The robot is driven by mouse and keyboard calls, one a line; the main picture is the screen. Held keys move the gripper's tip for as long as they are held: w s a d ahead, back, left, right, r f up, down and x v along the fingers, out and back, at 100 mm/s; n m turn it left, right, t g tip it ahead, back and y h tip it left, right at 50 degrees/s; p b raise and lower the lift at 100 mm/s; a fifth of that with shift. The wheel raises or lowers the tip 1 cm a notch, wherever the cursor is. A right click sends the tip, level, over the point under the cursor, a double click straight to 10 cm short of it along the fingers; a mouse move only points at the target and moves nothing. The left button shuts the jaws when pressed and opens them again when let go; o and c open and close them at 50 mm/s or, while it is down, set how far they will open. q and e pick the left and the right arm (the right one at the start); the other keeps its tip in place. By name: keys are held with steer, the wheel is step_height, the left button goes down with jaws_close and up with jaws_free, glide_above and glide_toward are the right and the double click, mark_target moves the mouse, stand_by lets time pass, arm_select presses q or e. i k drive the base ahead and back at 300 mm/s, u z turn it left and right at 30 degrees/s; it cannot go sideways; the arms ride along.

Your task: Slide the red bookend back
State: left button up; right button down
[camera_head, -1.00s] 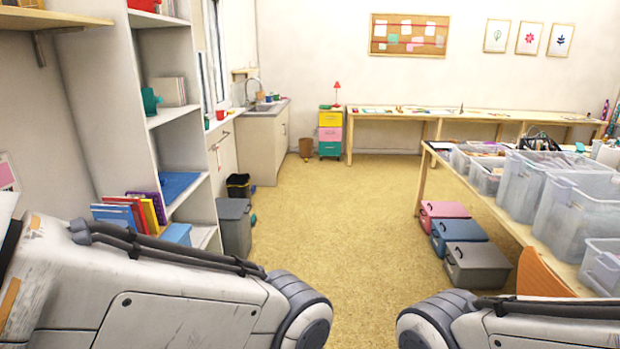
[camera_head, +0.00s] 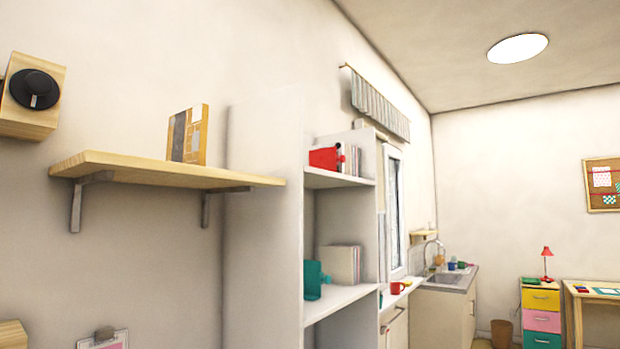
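The red bookend (camera_head: 324,158) stands on the top shelf (camera_head: 340,181) of the white shelf unit, near the shelf's front left. Several pale books (camera_head: 351,160) stand upright just to its right. A teal bookend (camera_head: 314,281) of similar shape stands on the shelf below, with pale books (camera_head: 342,263) behind it. Neither of my grippers shows in this view.
A wooden wall shelf (camera_head: 130,170) on brackets juts out left of the white unit and carries a patterned block (camera_head: 188,135). A window with a striped valance (camera_head: 380,106) lies beyond. A sink counter (camera_head: 452,281) stands farther back.

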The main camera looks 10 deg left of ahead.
mark_target(327, 159)
steer(key=z, duration=1.5)
steer(key=i, duration=2.05)
steer(key=u, duration=2.55)
